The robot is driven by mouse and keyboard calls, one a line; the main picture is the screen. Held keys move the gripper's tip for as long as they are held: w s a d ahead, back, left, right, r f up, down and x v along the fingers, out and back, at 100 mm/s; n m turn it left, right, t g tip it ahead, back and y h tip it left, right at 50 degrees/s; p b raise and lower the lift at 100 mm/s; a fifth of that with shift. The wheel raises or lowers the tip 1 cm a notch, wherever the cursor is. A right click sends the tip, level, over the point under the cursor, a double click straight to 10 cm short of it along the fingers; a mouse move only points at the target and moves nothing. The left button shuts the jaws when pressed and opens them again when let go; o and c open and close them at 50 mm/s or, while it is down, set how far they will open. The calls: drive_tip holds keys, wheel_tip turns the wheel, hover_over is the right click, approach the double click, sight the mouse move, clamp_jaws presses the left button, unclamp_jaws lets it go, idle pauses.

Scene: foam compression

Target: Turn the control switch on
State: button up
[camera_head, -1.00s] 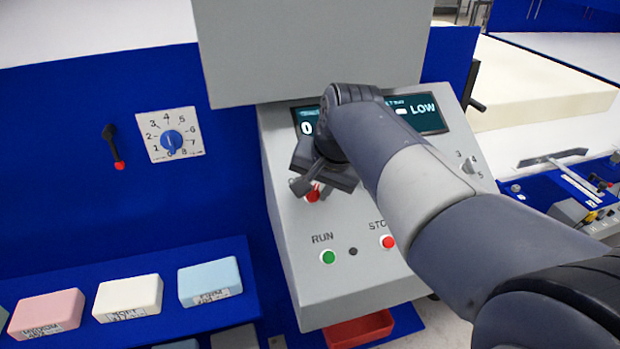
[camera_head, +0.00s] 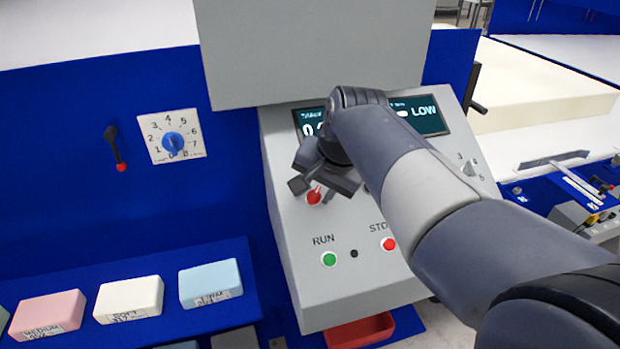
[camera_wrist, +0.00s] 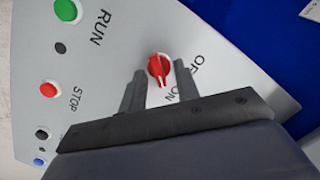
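The control switch is a red rotary knob (camera_head: 314,196) on the sloped grey control panel (camera_head: 300,262). In the wrist view the red knob (camera_wrist: 160,67) has a pale pointer line, with partly covered lettering beside it that seems to read OFF and ON. My gripper (camera_wrist: 158,80) is open, with its two dark fingers apart on either side of the knob's lower part. I cannot tell whether the fingers touch it. In the head view my gripper (camera_head: 315,190) is over the knob and hides the lettering around it.
A green RUN button (camera_head: 329,259) and a red STOP button (camera_head: 389,244) sit lower on the panel. A display (camera_head: 420,115) is above, partly behind my arm. A blue dial (camera_head: 173,143) and a lever (camera_head: 116,148) are on the blue wall at left. Foam blocks (camera_head: 130,300) lie on a shelf.

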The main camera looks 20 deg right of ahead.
drive_tip(key=v, duration=1.1)
drive_tip(key=shift+f, duration=0.2)
drive_tip(key=x, duration=1.1)
drive_tip(key=shift+r, duration=0.15)
